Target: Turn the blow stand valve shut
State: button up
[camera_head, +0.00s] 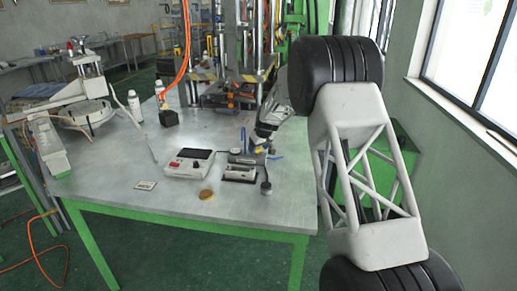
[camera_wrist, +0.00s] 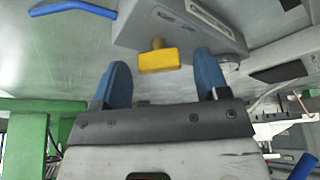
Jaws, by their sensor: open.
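A small yellow T-shaped handle (camera_wrist: 158,60) sticks out of a grey block (camera_wrist: 180,30) in the wrist view; it looks like the valve handle. My gripper (camera_wrist: 160,68) is open, with one blue fingertip on each side of the handle. The fingers appear apart from it; I cannot tell the depth gap. In the head view my gripper (camera_head: 264,141) is low over the right part of the table, beside a small grey fixture (camera_head: 240,173).
A blue bar (camera_wrist: 75,8) lies at the wrist view's upper left. A press frame rises behind.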

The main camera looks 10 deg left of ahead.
jog(key=shift+f, duration=0.2)
jog(key=shift+c, duration=0.5)
jog(key=c, duration=0.8)
jog(key=shift+m, duration=0.5)
jog(key=shift+a+m+t+h, duration=0.1)
jog(key=shift+m+t+h, duration=0.55)
jog(key=shift+m, duration=1.35)
jog(key=shift+m+h, duration=0.75)
jog(key=shift+m, duration=1.35)
